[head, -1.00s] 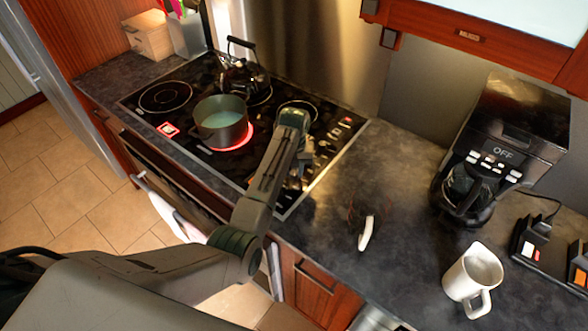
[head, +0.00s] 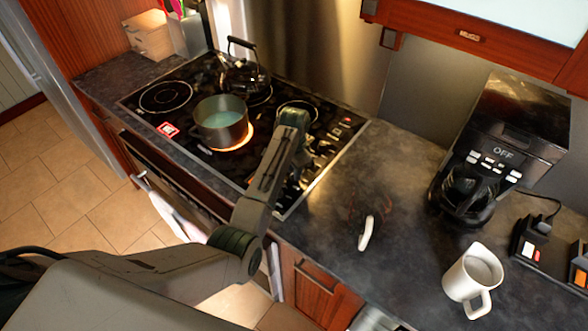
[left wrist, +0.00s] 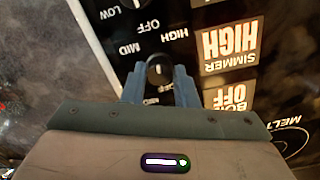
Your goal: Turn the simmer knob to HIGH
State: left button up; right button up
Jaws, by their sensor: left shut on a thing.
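The small black simmer knob (left wrist: 159,68) shows in the left wrist view between the two fingers of my left gripper (left wrist: 160,84), which is shut on it. A short white mark on the knob runs roughly up and down in the picture. LOW, OFF, MID and HIGH are printed around the controls. In the head view, my left arm reaches over the right side of the cooktop (head: 150,117) and hides the knob. My right gripper is out of view.
A pot (head: 221,122) of pale green liquid stands on a glowing burner. A dark kettle (head: 243,80) stands behind it. A second panel (left wrist: 229,90) reads BOIL OFF. A coffee maker (head: 503,140) and a white mug (head: 470,277) stand on the right counter.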

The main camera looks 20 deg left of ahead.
pick_arm(q)
jog(key=m, duration=0.4)
jog(key=shift+m, duration=0.4)
dwell(0.4)
jog(key=o, duration=1)
notch_tip(320, 180, up, 7)
jog(key=b, duration=0.3)
jog(key=shift+w, duration=0.1)
notch_tip(320, 180, up, 4)
jog(key=p, duration=0.2)
jog(key=shift+p, duration=0.4)
